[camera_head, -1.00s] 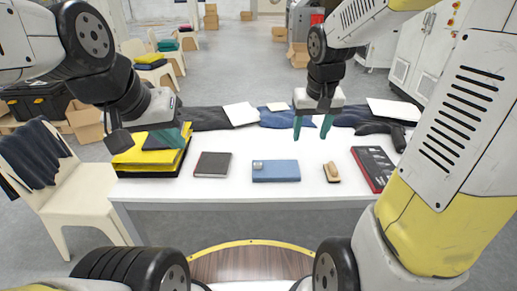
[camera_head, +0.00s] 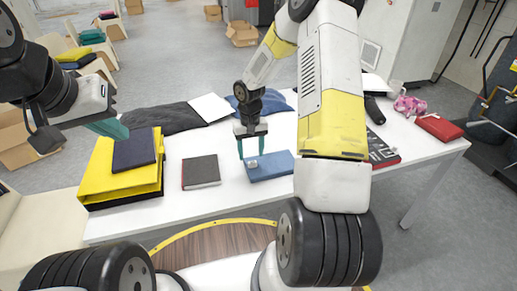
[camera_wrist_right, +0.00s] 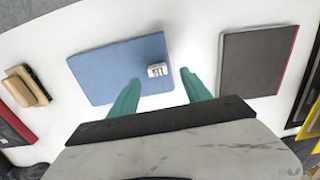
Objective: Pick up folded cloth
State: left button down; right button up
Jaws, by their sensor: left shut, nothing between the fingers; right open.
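Dark folded cloth (camera_head: 163,118) lies along the table's back edge, and blue cloth (camera_head: 273,103) lies to its right, partly hidden by my right arm. A flat blue rectangle (camera_head: 277,167) lies near the front edge; I cannot tell whether it is cloth or a book. In the right wrist view it (camera_wrist_right: 100,72) carries a small white block (camera_wrist_right: 157,70). My right gripper (camera_head: 252,152) is open and empty, its fingertips above the blue rectangle's left end. In the wrist view its fingers (camera_wrist_right: 160,79) are either side of the block. My left gripper (camera_head: 110,128) is shut and empty, above the yellow stack.
A yellow stack (camera_head: 100,170) with a dark book (camera_head: 134,150) on top stands at the left. A dark notebook (camera_head: 201,172) lies beside it. A brush (camera_wrist_right: 27,86), a black-and-red box (camera_head: 381,152), pink cloth (camera_head: 409,105) and a red case (camera_head: 439,127) are further right.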

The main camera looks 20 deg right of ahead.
aim_at(252, 162)
jog(key=f, duration=0.4)
jog(key=shift+d+f, duration=0.2)
jog(key=shift+s, duration=0.1)
jog(key=shift+c, duration=0.5)
grip_shut()
